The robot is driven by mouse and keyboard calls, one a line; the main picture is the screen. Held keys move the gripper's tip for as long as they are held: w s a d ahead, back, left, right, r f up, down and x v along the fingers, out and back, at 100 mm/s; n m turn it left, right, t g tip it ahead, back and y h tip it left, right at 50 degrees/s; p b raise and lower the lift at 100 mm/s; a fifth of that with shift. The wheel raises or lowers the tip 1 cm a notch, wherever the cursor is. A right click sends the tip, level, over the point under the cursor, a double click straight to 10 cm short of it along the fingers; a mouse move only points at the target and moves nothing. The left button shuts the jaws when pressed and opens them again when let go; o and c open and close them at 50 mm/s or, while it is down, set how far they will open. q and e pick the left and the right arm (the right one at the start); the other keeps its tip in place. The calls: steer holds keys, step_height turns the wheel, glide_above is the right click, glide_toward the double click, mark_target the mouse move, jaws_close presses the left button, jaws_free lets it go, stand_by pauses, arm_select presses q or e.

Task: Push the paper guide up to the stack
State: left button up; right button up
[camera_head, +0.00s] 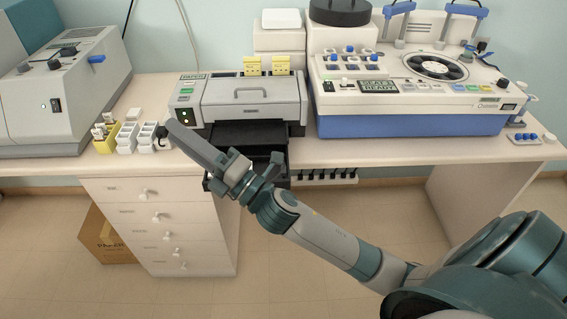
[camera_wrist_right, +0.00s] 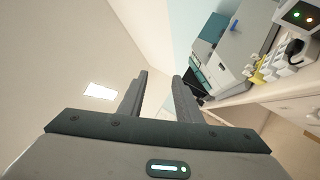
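A grey printer-like machine (camera_head: 250,98) with a PAPER sign stands on the bench. A black tray (camera_head: 248,132) sticks out of its front, over the bench edge. My right arm hides part of the tray's left and lower side. I cannot make out the paper guide or a paper stack in the tray. My right gripper (camera_head: 180,132) is in front of the machine's left side, pointing up and left. In the right wrist view its two fingers (camera_wrist_right: 159,78) are apart with nothing between them. My left gripper is not in view.
White racks (camera_head: 137,136) and a yellow holder (camera_head: 105,139) stand left of the gripper. A large white and blue machine (camera_head: 415,122) is at right, a grey machine (camera_head: 65,95) at left. Drawers (camera_head: 155,225) are below the bench. The floor in front is clear.

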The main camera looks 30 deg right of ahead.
steer(key=s+a+r+n+g+y, duration=0.2)
steer(key=a+r+n+g+y, duration=0.5)
steer(key=n, duration=0.5)
steer(key=s+a+f+n+g, duration=0.35)
steer(key=f+n+g, duration=0.25)
steer(key=n+g, duration=0.9)
steer(key=w+d+f+n+t+h, duration=0.1)
steer(key=w+d+f+n+h, duration=0.1)
steer(key=d+f+n+h, duration=0.7)
steer(key=w+d+r+n+h, duration=0.1)
steer(key=d+h, duration=0.3)
steer(key=d, duration=0.8)
steer(key=w+d+r+n+h, duration=0.2)
steer(key=d+r+h, duration=0.2)
steer(key=d, duration=0.9)
steer(key=shift+w+d+t+h, duration=0.25)
steer(key=shift+w+t+h, duration=0.15)
steer(key=shift+h, duration=0.2)
steer(key=shift+f, duration=0.2)
